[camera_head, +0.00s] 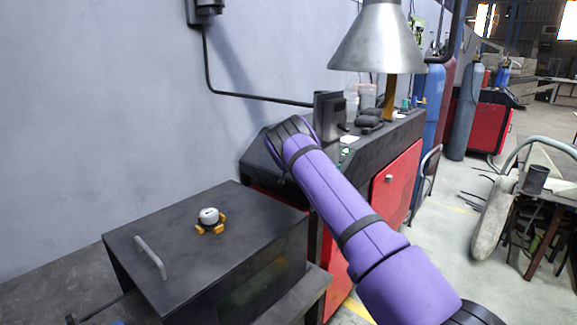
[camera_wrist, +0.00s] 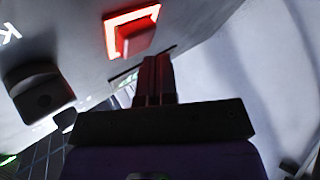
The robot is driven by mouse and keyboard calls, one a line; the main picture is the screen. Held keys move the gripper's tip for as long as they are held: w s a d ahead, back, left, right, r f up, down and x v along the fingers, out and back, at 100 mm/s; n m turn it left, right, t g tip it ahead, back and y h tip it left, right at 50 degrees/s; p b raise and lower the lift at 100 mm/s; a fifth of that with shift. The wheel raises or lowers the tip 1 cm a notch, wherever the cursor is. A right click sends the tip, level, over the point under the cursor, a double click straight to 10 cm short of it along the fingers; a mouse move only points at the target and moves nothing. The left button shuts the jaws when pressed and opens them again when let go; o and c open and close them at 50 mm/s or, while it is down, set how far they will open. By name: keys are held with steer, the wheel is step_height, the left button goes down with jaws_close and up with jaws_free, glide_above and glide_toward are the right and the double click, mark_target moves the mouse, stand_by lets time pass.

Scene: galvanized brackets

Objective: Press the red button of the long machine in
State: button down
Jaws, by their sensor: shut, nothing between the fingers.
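The red button (camera_wrist: 136,36) shows in the wrist view, near the top centre. It is a square red cap inside a glowing red-white frame on a grey panel. My gripper (camera_wrist: 154,62) is shut and empty, with its fingertips just below and right of the button in the picture. I cannot tell whether they touch it. In the head view, my purple arm reaches to the long black and red machine (camera_head: 400,172) by the wall. The arm's end hides my fingers and the button there.
In the wrist view, a black knob (camera_wrist: 42,92) sits left of the button. In the head view, a black box with a handle (camera_head: 215,265) stands in front of the machine. A metal lamp hood (camera_head: 378,42) hangs above. Gas cylinders (camera_head: 464,105) stand at the back right.

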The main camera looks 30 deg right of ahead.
steer(key=shift+s+a+r, duration=0.2)
steer(key=shift+a+r, duration=0.4)
steer(key=shift+r, duration=0.2)
steer(key=shift+s+a+r, duration=0.2)
steer(key=shift+a+r, duration=0.35)
steer(key=shift+r, duration=0.2)
steer(key=shift+s+a+r, duration=0.2)
steer(key=shift+a+r, duration=0.4)
steer(key=shift+r, duration=0.2)
